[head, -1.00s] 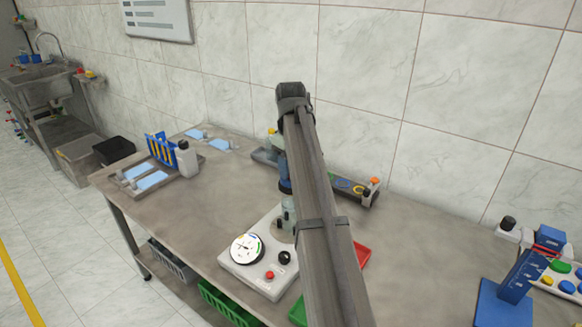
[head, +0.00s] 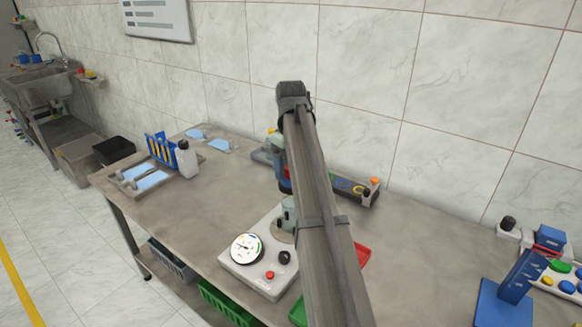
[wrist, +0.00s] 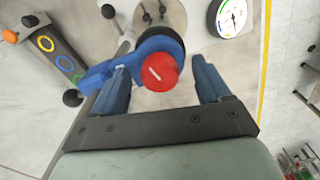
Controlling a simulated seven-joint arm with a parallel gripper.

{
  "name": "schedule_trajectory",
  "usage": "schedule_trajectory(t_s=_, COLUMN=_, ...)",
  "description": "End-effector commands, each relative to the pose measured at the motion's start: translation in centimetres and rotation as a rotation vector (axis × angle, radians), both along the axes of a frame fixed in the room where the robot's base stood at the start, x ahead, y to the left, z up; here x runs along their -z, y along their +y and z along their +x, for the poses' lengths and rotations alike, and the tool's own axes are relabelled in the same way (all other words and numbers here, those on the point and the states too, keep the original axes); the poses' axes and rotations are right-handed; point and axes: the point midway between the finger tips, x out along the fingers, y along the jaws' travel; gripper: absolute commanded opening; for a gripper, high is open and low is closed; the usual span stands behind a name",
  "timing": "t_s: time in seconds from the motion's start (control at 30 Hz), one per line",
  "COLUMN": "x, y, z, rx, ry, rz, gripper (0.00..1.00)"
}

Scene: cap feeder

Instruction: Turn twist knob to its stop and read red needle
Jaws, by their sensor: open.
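In the wrist view a round red knob (wrist: 160,74) with a white line sits on a blue body (wrist: 160,45), with a blue arm reaching left. My gripper (wrist: 160,66) is open, one finger on each side of the red knob, with a visible gap at the right. Whether the left finger touches the blue arm is unclear. The round white dial (head: 247,248) sits on a pale box and also shows at the top of the wrist view (wrist: 231,17). Its needle is too small to read. My arm hides most of the blue and red part in the head view.
The pale box (head: 235,264) also bears a black knob (head: 284,257) and a red button (head: 270,275). A red tray (head: 362,254) lies right of my arm. A dark rack with rings (head: 343,184) stands behind. The bench is clear at its left middle.

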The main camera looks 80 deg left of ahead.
Motion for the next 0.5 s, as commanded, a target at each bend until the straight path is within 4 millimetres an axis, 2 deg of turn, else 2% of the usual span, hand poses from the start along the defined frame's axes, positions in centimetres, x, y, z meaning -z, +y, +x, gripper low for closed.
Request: schedule_trajectory(t_s=0.5, x=-3.3, y=0.1, z=0.0, rx=0.0, ry=0.001, rz=0.001, gripper=0.77)
